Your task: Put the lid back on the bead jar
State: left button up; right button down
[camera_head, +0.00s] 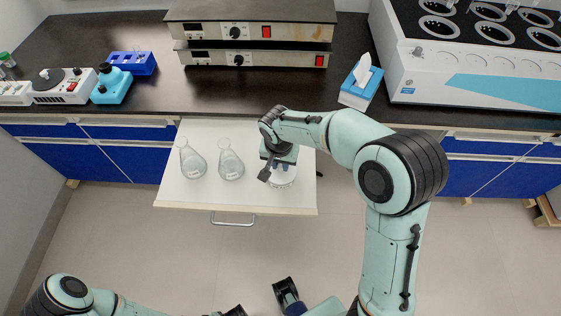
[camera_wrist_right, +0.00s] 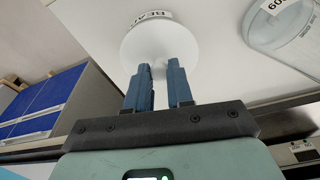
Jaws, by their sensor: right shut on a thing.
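My right gripper (camera_head: 281,166) points down over the open drawer; in the right wrist view its blue fingers (camera_wrist_right: 160,72) are shut on the small knob of a round white lid (camera_wrist_right: 150,42). The bead jar (camera_head: 283,182) stands in the drawer right below the gripper. Its label, partly readable as "BEA", shows just past the lid's edge in the right wrist view (camera_wrist_right: 152,16). The lid hides most of the jar there, so I cannot tell whether it touches the rim. My left arm lies low at the bottom edge; its jaws are not clear.
Two glass flasks, one (camera_head: 191,160) at left and one (camera_head: 230,161) nearer the jar, stand in the white drawer (camera_head: 235,200). The dark bench (camera_head: 140,85) above holds instruments and a tissue box (camera_head: 361,83). The floor before the drawer is clear.

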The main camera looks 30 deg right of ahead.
dwell(0.4)
jog(key=shift+c, duration=2.2)
grip_release()
jog(key=shift+r+p, duration=1.75)
jog(key=shift+r, duration=0.65)
jog(key=shift+r+p, duration=0.75)
jog(key=shift+r, duration=0.4)
pick_arm(q)
jog(key=r, duration=0.1)
jog(key=w+r, duration=0.1)
jog(key=r, duration=0.1)
jog(key=w+r, duration=0.1)
jog(key=r, duration=0.1)
jog(key=shift+r, duration=0.1)
pick_arm(e)
jog(key=shift+c, duration=0.2)
grip_shut()
